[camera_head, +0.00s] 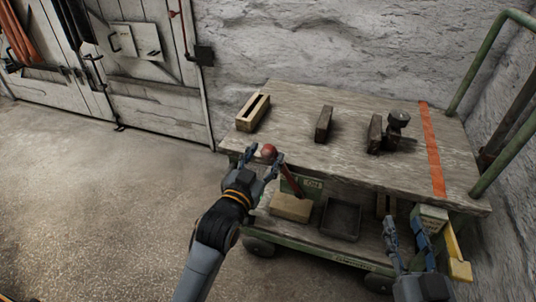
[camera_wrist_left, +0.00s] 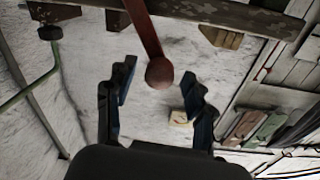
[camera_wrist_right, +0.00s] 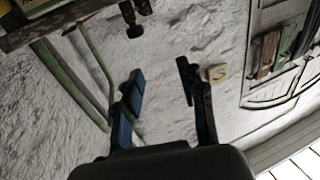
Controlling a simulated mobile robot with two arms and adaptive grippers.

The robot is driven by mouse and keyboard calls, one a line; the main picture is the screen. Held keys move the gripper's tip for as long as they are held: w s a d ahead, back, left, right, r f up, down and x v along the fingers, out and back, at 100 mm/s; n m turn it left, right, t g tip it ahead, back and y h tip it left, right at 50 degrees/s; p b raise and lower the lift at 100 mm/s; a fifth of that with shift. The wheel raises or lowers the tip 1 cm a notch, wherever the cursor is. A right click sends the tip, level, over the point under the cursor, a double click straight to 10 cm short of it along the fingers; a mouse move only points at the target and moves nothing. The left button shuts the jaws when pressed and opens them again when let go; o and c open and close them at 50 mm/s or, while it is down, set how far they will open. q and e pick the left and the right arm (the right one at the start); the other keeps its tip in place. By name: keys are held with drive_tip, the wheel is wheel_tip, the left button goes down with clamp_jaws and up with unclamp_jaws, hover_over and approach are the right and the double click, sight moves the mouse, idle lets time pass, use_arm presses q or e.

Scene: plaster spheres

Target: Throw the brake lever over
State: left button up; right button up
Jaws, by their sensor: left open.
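The brake lever is a dark red bar with a round red knob (camera_head: 269,151) at its top end. It stands at the front side of the green cart, in front of the wooden top. My left gripper (camera_head: 258,163) is open, with its fingers at the knob. In the left wrist view the knob (camera_wrist_left: 159,73) lies between and beyond the two open fingers (camera_wrist_left: 155,95), and I cannot tell whether they touch it. My right gripper (camera_head: 405,228) is open and empty at the cart's front right; it also shows in the right wrist view (camera_wrist_right: 160,85).
The cart top (camera_head: 290,103) carries a slotted wooden block (camera_head: 253,112), dark blocks (camera_head: 324,124) and a clamp-like piece (camera_head: 391,131). A lower shelf holds a box (camera_head: 291,207) and a dark tray (camera_head: 341,219). A yellow handle (camera_head: 458,258) is near my right gripper. Floor is free at left.

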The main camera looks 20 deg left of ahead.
use_arm(q)
drive_tip(key=shift+w+d, duration=0.1)
drive_tip(key=shift+w, duration=1)
use_arm(e)
drive_tip(key=shift+s+a+r+t, duration=0.15)
drive_tip(key=shift+r+t, duration=0.65)
drive_tip(key=shift+r, duration=0.4)
use_arm(q)
clamp_jaws()
